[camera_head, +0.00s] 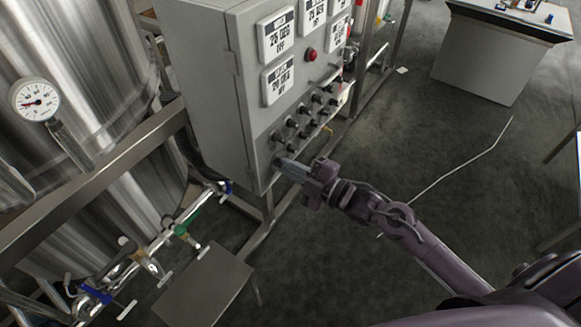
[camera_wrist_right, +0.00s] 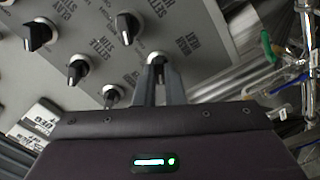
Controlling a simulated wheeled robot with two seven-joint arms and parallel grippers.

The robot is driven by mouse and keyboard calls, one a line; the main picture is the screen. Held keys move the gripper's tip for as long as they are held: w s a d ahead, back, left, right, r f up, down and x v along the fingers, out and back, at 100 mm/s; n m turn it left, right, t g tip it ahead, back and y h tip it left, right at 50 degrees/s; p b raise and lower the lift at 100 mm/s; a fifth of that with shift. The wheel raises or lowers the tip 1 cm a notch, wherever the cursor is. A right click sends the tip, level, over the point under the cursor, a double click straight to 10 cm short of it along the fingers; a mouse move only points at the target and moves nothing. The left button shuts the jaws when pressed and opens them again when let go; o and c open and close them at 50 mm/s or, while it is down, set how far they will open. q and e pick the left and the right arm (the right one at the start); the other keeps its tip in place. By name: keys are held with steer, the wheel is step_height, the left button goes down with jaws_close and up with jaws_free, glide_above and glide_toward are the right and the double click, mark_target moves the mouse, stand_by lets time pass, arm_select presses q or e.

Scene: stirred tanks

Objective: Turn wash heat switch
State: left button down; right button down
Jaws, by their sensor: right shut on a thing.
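The grey control cabinet (camera_head: 213,85) carries rows of black knob switches low on its front. My right gripper (camera_head: 284,166) reaches the lowest switch at the near lower corner of that front. In the right wrist view, its two fingers (camera_wrist_right: 159,80) are shut on this switch knob (camera_wrist_right: 157,61), which they partly hide. Other knobs, such as this one (camera_wrist_right: 77,70), stand to the left, apart from the fingers. My left gripper is not in view.
Steel tanks (camera_head: 75,60) with a dial gauge (camera_head: 35,100) stand at the left. Pipes with coloured valve handles (camera_head: 187,231) and a small metal platform (camera_head: 205,285) lie below the cabinet. A red button (camera_head: 311,55) sits above the switches. The floor at right is mostly clear.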

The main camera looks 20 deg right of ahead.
steer(key=shift+m+p, duration=2.4)
steer(key=shift+m, duration=1.4)
steer(key=c, duration=1.5)
jaws_free()
steer(key=shift+b+v, duration=0.6)
steer(key=shift+v, duration=3.35)
